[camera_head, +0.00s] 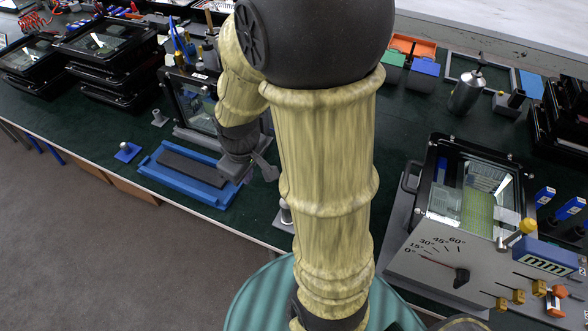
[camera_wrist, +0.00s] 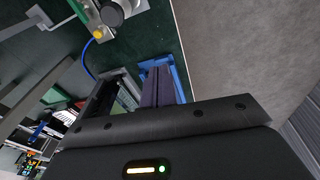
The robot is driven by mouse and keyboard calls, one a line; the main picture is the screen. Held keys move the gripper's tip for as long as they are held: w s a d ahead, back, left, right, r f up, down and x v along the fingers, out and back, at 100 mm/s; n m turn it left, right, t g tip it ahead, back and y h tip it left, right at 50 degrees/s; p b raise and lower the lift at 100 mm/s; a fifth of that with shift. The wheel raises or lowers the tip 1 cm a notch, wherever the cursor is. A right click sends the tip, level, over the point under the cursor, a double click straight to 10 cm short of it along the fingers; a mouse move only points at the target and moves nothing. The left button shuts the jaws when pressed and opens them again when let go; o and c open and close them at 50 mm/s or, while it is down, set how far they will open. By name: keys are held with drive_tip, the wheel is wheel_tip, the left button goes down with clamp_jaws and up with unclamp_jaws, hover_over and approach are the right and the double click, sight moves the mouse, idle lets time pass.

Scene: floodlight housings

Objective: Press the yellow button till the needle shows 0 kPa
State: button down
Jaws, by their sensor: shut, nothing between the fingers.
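A small yellow button (camera_wrist: 97,34) shows near the top of the wrist view, beside a round dark grey part (camera_wrist: 111,13) on a pale metal fitting. I cannot read any kPa scale or needle on it. In the head view my arm covers most of that area; only part of a small metal fitting (camera_head: 286,213) shows at its left edge. My gripper (camera_head: 268,172) is shut and empty, in the air near the right end of the blue tray. Its fingertips cannot be made out in the wrist view.
The blue tray (camera_head: 152,176) lies at the table's front edge, with a framed housing (camera_head: 196,102) behind it. At right, a grey panel (camera_head: 405,268) carries an angle dial with a red needle and a yellow knob (camera_head: 527,226). A blue hose (camera_wrist: 86,62) runs beside the button.

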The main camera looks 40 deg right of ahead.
drive_tip(key=w+d+f+n, duration=0.3)
drive_tip(key=d+n, duration=0.3)
drive_tip(key=w+d+f+n+g+b, duration=0.1)
drive_tip(key=w+d+f+n, duration=0.2)
drive_tip(key=d+n, duration=0.4)
drive_tip(key=w+d+f+n+g, duration=0.1)
drive_tip(key=w+d+f+n, duration=0.2)
drive_tip(key=d+n, duration=0.3)
drive_tip(key=shift+w+d+b, duration=0.3)
drive_tip(key=shift+d, duration=0.3)
drive_tip(key=shift+f, duration=0.1)
wheel_tip(320, 180, down, 14)
drive_tip(key=shift+r+p, duration=0.2)
drive_tip(key=shift+p, duration=0.4)
drive_tip(key=shift+f, duration=0.2)
